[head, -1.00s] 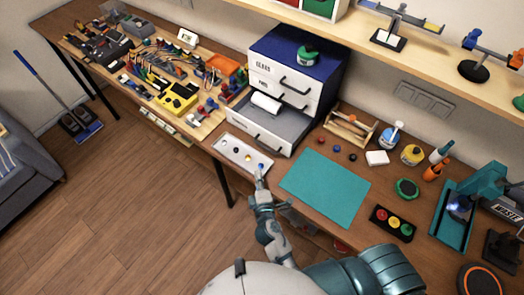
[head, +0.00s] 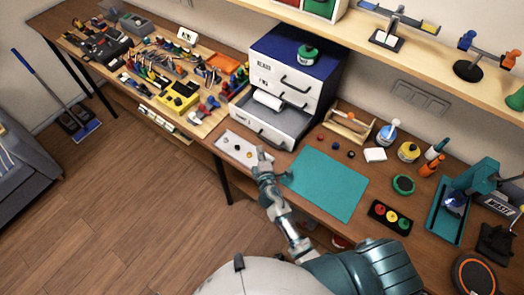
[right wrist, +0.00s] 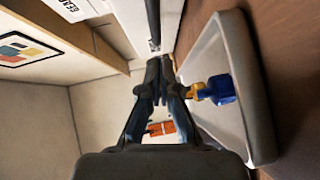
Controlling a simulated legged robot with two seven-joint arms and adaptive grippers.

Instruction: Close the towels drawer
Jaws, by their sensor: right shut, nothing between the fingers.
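The drawer cabinet (head: 322,69) has a blue top and white drawer fronts. Its lowest drawer (head: 259,132) is pulled out, with a white towel roll (head: 267,99) inside. I cannot read that drawer's label. My right gripper (head: 264,154) is shut and empty, low in front of the drawer front, over the edge of the white parts tray. In the right wrist view its closed fingertips (right wrist: 159,66) point at a white front with a dark handle bar (right wrist: 153,22). I cannot tell whether they touch it. My left gripper is out of view.
The white parts tray (head: 229,146) lies just in front of the drawer; a blue-and-yellow part (right wrist: 217,90) sits in it. A teal mat (head: 326,184) lies to the right. A tool board (head: 209,122) crowded with tools lies left of the cabinet.

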